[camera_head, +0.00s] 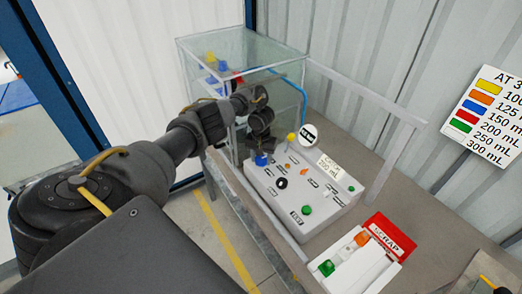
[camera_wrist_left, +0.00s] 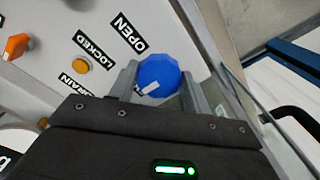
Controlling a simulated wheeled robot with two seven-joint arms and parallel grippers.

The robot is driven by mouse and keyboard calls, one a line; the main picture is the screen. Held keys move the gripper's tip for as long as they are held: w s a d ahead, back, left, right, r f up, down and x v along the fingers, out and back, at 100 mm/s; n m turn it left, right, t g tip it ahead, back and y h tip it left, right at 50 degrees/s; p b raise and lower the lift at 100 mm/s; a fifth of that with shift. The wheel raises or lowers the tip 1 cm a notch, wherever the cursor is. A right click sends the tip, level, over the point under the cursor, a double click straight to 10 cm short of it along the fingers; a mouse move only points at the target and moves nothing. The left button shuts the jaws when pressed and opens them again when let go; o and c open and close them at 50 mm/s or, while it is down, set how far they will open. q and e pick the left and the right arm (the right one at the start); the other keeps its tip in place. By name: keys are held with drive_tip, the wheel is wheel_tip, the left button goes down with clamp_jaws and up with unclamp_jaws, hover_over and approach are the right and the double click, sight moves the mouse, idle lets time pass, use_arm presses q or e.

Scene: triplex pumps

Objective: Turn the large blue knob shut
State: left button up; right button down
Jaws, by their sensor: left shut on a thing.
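The large blue knob (camera_head: 261,161) stands at the back left corner of the white control box (camera_head: 335,203). In the left wrist view the blue knob (camera_wrist_left: 160,74) is round and faceted, with a white mark at its lower left. My left gripper (camera_head: 258,149) reaches down over it from above. In the wrist view its two grey fingers (camera_wrist_left: 159,92) are on either side of the knob, shut on it. An OPEN label (camera_wrist_left: 125,32) and a LOCKED label (camera_wrist_left: 95,51) lie left of the knob. My right gripper is out of view.
A glass case (camera_head: 215,65) stands behind my left forearm. The box also bears a yellow knob (camera_head: 291,137), an orange knob (camera_head: 303,171) and a green knob (camera_head: 306,209). A red SCRAP tray (camera_head: 390,236) is in front; metal rails border the table.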

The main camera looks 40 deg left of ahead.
sight(261, 159)
use_arm(q)
drive_tip(key=o, duration=1)
wheel_tip(261, 159, up, 11)
drive_tip(key=shift+f, duration=0.1)
idle(0.5)
